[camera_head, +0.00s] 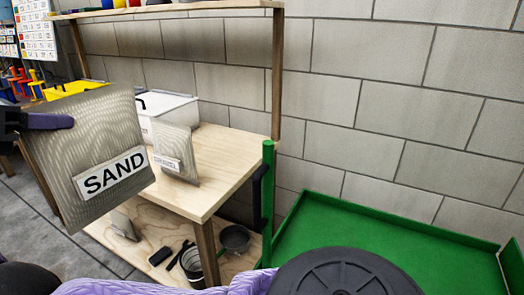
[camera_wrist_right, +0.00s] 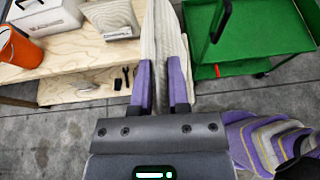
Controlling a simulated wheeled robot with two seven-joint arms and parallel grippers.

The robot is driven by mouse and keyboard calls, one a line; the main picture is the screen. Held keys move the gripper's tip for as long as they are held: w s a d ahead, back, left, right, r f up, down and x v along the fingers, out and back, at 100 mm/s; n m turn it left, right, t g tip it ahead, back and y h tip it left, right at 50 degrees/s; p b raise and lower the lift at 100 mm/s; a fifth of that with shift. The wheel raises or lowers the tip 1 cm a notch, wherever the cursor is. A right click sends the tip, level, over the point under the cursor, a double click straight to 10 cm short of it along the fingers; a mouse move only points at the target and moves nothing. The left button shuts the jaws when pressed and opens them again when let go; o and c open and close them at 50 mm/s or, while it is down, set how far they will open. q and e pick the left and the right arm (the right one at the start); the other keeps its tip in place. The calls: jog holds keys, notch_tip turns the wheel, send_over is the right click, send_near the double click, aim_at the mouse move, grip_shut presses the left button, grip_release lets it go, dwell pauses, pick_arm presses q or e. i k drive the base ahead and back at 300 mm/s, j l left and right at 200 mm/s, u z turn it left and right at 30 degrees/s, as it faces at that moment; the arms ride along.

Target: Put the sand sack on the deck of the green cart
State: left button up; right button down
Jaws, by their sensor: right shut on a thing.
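The sand sack (camera_head: 95,140) is a pale, woven, flat bag with a white SAND label, tilted at the left of the head view. My right gripper (camera_head: 45,122) is shut on it near its upper left edge. In the right wrist view the sack (camera_wrist_right: 166,35) is edge-on between the purple fingers (camera_wrist_right: 160,85). The green cart (camera_head: 400,250) stands at the lower right of the head view, well apart from the sack; the visible part of its deck is bare. The cart also shows in the right wrist view (camera_wrist_right: 265,40). My left gripper is not in view.
A wooden workbench (camera_head: 225,160) stands between sack and cart, holding a similar labelled bag (camera_head: 176,150) and a white box (camera_head: 170,108). A bucket (camera_head: 192,265) and a pan (camera_head: 234,239) are on its lower shelf. A green post (camera_head: 268,185) rises at the cart's near end.

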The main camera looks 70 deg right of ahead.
aim_at(440, 277)
jog(key=k+l, duration=0.15)
jog(key=k, duration=0.75)
jog(key=k+z, duration=0.1)
jog(key=z, duration=0.35)
jog(key=l+z, duration=0.15)
jog(key=z, duration=0.25)
jog(key=k+l+z, duration=0.1)
jog(key=z, duration=0.35)
jog(key=l+z, duration=0.2)
jog(key=z, duration=0.25)
jog(key=k, duration=0.05)
